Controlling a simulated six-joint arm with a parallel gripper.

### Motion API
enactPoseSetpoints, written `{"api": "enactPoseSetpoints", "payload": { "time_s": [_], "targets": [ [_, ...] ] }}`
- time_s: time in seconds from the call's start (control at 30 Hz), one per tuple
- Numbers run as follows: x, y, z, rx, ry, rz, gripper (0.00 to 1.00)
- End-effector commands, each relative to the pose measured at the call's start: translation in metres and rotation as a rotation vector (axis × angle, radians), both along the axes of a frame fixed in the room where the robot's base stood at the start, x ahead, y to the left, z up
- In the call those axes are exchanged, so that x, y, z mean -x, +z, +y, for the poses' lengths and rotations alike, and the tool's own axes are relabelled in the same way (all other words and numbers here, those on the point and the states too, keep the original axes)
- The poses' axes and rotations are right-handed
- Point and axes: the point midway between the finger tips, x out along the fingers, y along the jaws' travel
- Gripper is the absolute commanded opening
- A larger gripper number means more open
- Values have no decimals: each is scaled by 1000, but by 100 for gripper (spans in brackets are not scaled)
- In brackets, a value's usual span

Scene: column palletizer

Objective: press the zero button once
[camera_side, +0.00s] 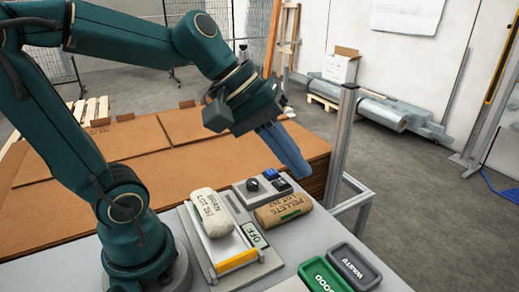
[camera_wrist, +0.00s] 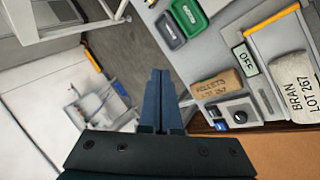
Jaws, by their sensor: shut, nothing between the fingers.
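A grey control box (camera_side: 240,196) stands on the table behind the scale, with a black knob (camera_side: 252,184), a blue button (camera_side: 270,173) and a dark button (camera_side: 283,185). The blue button also shows in the wrist view (camera_wrist: 240,117). I cannot read which button is zero. The scale's display (camera_side: 254,235) reads OFF. My gripper (camera_side: 303,172) is shut and empty, its blue fingers pointing down to the right, at the right of the box in the side view. In the wrist view its fingertips (camera_wrist: 160,73) are left of the box and apart from it.
A white bag marked BRAN LOT 267 (camera_side: 211,212) lies on the scale. A brown PELLETS bag (camera_side: 284,210) lies right in front of the box. A green GOOD tray (camera_side: 309,271) and a grey WASTE tray (camera_side: 372,279) stand near the front. A metal post (camera_side: 341,145) rises beyond the table.

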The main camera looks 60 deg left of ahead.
Motion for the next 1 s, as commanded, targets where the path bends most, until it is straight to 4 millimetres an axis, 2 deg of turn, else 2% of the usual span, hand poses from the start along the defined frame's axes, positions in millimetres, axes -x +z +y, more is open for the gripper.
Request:
{"api": "enactPoseSetpoints", "payload": {
  "time_s": [0.03,0.17,0.3,0.4,0.5,0.6,0.77,1.0],
  "targets": [
    [-15,-1,9,74,90,29,0],
    [-50,-2,38,263,315,79,0],
    [-80,-11,83,443,557,121,0],
    [-93,-23,117,544,706,143,0],
    [-97,-36,146,612,817,163,0],
    [-95,-49,164,642,883,186,0],
    [-90,-59,177,656,927,206,0],
    [-89,-59,178,654,928,202,0]
  ]
}}
